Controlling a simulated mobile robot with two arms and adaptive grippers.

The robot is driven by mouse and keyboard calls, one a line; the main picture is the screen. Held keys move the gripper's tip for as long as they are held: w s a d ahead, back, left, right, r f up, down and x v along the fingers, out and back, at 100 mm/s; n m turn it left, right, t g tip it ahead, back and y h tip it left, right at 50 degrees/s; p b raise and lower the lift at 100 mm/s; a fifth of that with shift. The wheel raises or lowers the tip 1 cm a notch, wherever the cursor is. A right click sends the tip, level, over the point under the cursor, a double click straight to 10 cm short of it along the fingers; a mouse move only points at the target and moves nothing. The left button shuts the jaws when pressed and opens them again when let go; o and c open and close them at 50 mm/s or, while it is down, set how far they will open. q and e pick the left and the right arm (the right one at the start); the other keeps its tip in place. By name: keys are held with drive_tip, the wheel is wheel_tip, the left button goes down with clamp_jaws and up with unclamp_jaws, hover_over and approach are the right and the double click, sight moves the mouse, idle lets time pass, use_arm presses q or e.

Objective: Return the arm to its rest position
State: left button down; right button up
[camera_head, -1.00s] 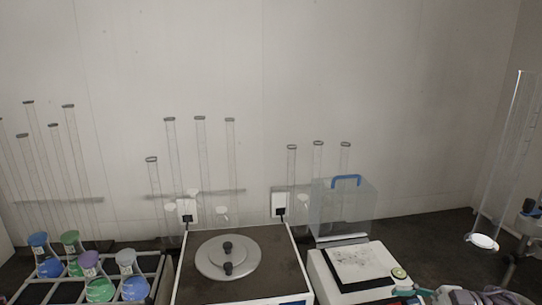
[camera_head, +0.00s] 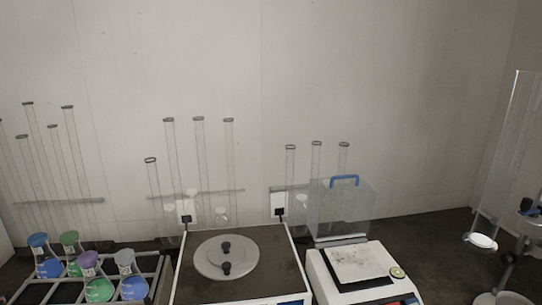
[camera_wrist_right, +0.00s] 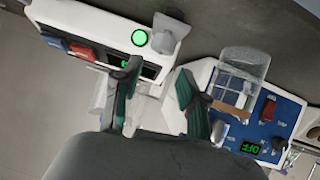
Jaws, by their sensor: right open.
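My right gripper (camera_wrist_right: 160,100) shows in the right wrist view with its two teal-lined fingers spread apart. I see nothing held between them. Behind the fingers, in that view, are the white device with a round green button (camera_wrist_right: 139,37) and a blue control panel (camera_wrist_right: 262,125) with a red switch and a green display that seems to read OFF. In the head view neither of my grippers shows. The brown-topped device with a silver disc and black knobs (camera_head: 226,257) stands at the bottom centre.
A white balance (camera_head: 362,264) stands right of the brown-topped device, with a clear blue-handled box (camera_head: 341,208) behind it. A rack (camera_head: 72,292) of coloured flasks stands at left. Tall glass tubes (camera_head: 199,155) line the wall. A clear container (camera_wrist_right: 243,66) shows near the blue panel.

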drive_tip(key=s+f+g, duration=0.2)
drive_tip(key=s+g, duration=0.2)
drive_tip(key=s, duration=0.6)
drive_tip(key=s+f+g, duration=0.2)
drive_tip(key=s+g, duration=0.3)
drive_tip(key=s, duration=0.6)
wheel_tip(320, 180, down, 30)
drive_tip(key=g+b, duration=0.1)
drive_tip(key=b, duration=0.4)
drive_tip(key=s+d+f+b, duration=0.1)
drive_tip(key=s+f, duration=0.7)
drive_tip(key=f, duration=0.2)
drive_tip(key=s+d+f+g+b, duration=0.1)
drive_tip(key=s+f+b, duration=0.1)
drive_tip(key=s+f, duration=0.7)
drive_tip(key=shift+d+f+h, duration=0.35)
drive_tip(key=shift+f+h, duration=0.05)
drive_tip(key=shift+f, duration=0.4)
